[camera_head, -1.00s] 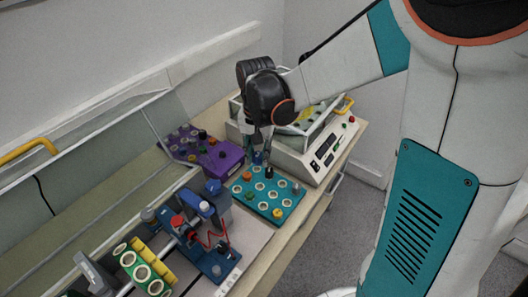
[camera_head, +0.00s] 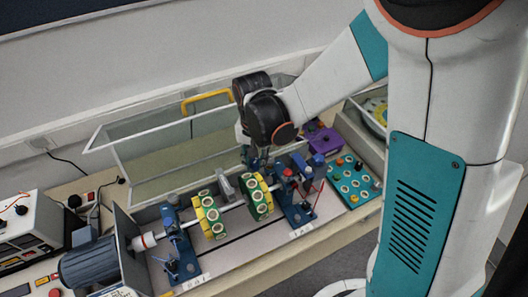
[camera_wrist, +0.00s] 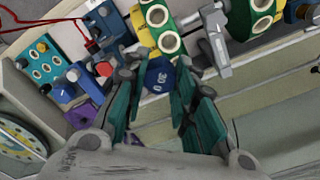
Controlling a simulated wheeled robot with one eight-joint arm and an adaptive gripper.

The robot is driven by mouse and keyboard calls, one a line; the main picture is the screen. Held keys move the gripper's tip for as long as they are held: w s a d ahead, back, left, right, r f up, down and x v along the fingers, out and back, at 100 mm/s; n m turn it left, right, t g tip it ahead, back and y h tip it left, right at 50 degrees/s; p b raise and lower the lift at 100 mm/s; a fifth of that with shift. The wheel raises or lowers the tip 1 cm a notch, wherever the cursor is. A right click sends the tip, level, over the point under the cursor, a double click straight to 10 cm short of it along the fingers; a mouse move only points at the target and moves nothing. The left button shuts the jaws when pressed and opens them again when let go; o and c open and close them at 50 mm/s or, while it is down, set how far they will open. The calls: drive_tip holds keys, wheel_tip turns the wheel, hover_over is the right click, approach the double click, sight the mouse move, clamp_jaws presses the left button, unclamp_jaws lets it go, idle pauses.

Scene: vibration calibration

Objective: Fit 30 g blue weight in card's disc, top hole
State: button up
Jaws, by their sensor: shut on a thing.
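The blue weight, marked 30, shows in the wrist view (camera_wrist: 158,76) between the teal fingers of my gripper (camera_wrist: 157,82), which is shut on it. In the head view my gripper (camera_head: 258,158) is above and behind the right disc (camera_head: 258,196), and the weight is hard to make out there. Two green-and-yellow discs with white-ringed holes sit on one shaft; the left disc (camera_head: 208,214) stands apart from the right one. I cannot make out a card naming a disc.
Blue bearing stands (camera_head: 180,245) flank the discs, with a grey bracket (camera_head: 226,187) between them. A teal weight tray (camera_head: 345,192) and purple tray (camera_head: 322,142) are at the right. A clear raised guard (camera_head: 150,150) stands behind, and a motor (camera_head: 88,262) at left.

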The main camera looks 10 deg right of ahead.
drive_tip(key=shift+s+a+f+b, duration=0.1)
drive_tip(key=shift+a+f+b, duration=0.15)
drive_tip(key=shift+f+b, duration=0.5)
drive_tip(key=shift+s+a+f+b, duration=0.1)
drive_tip(key=shift+a+f+b, duration=0.25)
drive_tip(key=shift+f, duration=0.75)
drive_tip(key=shift+s+a+f+b, duration=0.1)
drive_tip(key=shift+a+f+b, duration=0.1)
drive_tip(key=shift+f+b, duration=0.55)
drive_tip(key=shift+f, duration=0.1)
drive_tip(key=shift+f+b, duration=1.15)
drive_tip(key=shift+f, duration=0.05)
drive_tip(key=o, duration=1)
drive_tip(key=shift+c, duration=0.2)
drive_tip(key=shift+r, duration=0.1)
wheel_tip(320, 180, up, 7)
drive_tip(key=shift+r, duration=0.15)
